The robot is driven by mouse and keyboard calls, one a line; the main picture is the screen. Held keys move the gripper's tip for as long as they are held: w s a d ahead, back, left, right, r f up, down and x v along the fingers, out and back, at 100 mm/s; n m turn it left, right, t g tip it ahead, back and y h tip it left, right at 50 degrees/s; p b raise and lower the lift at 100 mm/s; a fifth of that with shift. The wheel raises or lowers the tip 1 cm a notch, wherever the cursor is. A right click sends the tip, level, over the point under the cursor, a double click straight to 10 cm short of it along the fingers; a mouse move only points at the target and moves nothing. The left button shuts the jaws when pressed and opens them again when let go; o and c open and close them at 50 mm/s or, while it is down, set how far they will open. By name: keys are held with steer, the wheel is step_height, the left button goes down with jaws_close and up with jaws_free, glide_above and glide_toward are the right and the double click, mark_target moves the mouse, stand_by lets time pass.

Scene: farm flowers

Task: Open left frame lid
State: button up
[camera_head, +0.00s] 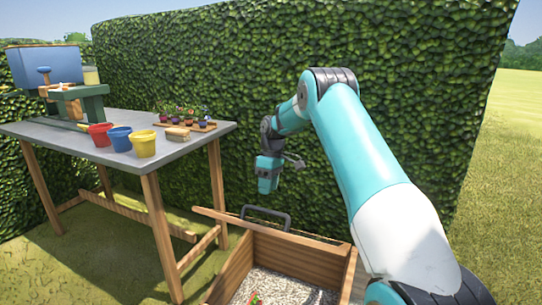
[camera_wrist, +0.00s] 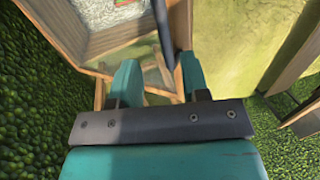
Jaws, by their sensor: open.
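A wooden frame (camera_head: 232,275) stands at the bottom of the head view, with pale gravel inside. A wooden rail (camera_head: 300,242) runs along its far side, and a dark grey handle (camera_head: 266,212) stands there. I cannot tell where the lid's panel begins. My gripper (camera_head: 267,190) is open and empty, pointing down, above the handle and apart from it in the picture. In the wrist view its two teal fingers (camera_wrist: 160,82) stand apart. A dark grey bar (camera_wrist: 164,35), which looks like the handle, shows beyond them near the right finger. The frame's wood (camera_wrist: 85,45) is also there.
A grey-topped table (camera_head: 60,135) stands at left with red (camera_head: 99,134), blue (camera_head: 120,138) and yellow (camera_head: 143,143) buckets and a tray of potted flowers (camera_head: 188,122). A tall hedge (camera_head: 230,60) stands behind. Grass (camera_head: 510,190) lies open at right.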

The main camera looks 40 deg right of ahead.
steer(key=p+v, duration=0.4)
steer(key=v, duration=0.6)
steer(key=shift+r, duration=0.35)
steer(key=shift+d, duration=0.1)
steer(key=s+a+r, duration=0.3)
steer(key=a, duration=0.5)
steer(key=s+a+r+n, duration=0.1)
steer(key=s+a+r, duration=0.15)
steer(key=a, duration=0.55)
steer(key=s+a+r, duration=0.3)
steer(key=a+r, duration=0.1)
steer(key=a, duration=0.4)
steer(key=s+a+y, duration=0.1)
steer(key=s+a, duration=0.4)
steer(key=s, duration=0.4)
steer(key=s+a+n+t+p, duration=0.1)
steer(key=s+a, duration=0.3)
steer(key=s, duration=0.4)
steer(key=s+a+y, duration=0.1)
steer(key=s+a, duration=0.4)
steer(key=s, duration=0.4)
step_height(320, 180, up, 15)
steer(key=p, duration=1.5)
steer(key=shift+w+d+f, duration=0.2)
steer(key=shift+w, duration=0.05)
